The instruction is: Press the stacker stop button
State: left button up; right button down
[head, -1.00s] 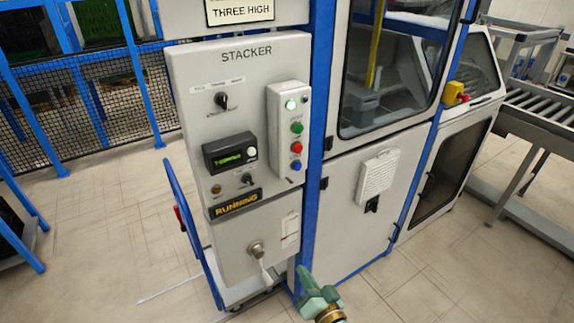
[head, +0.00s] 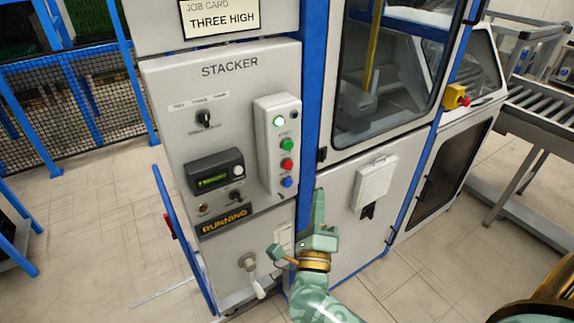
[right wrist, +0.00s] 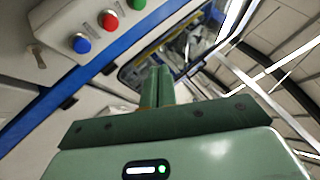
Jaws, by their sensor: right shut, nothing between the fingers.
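The grey stacker panel (head: 160,105) has a raised button box with a lit white-green lamp on top. Below the lamp are a green button (head: 287,144), a red button (head: 287,164) and a blue button (head: 287,182). The button labels are too small to read. My right gripper (head: 319,192) is shut and empty, pointing up, just right of and below the button box, apart from it. In the right wrist view the shut fingers (right wrist: 157,88) show, with the red button (right wrist: 108,20) and blue button (right wrist: 81,43) at upper left. My left gripper is not in view.
A display (head: 213,177), a "RUNNING" sign (head: 224,219) and a white-handled lever (head: 252,270) are on the panel. A yellow box with a red button (head: 457,97) is on the machine's right side. A blue upright (head: 311,100) stands right of the panel.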

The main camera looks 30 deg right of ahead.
jog(key=b, duration=0.3)
send_near(288, 165)
jog(key=w+d+r, duration=0.3)
jog(key=d, duration=0.2)
jog(key=shift+r, duration=0.1)
dwell(1.8)
jog(key=shift+w, duration=0.4)
jog(key=shift+w+b, duration=0.3)
jog(key=shift+w, duration=0.1)
dwell(0.5)
jog(key=shift+s, duration=0.15)
jog(key=shift+s+p, duration=0.45)
jog(key=shift+s, duration=0.2)
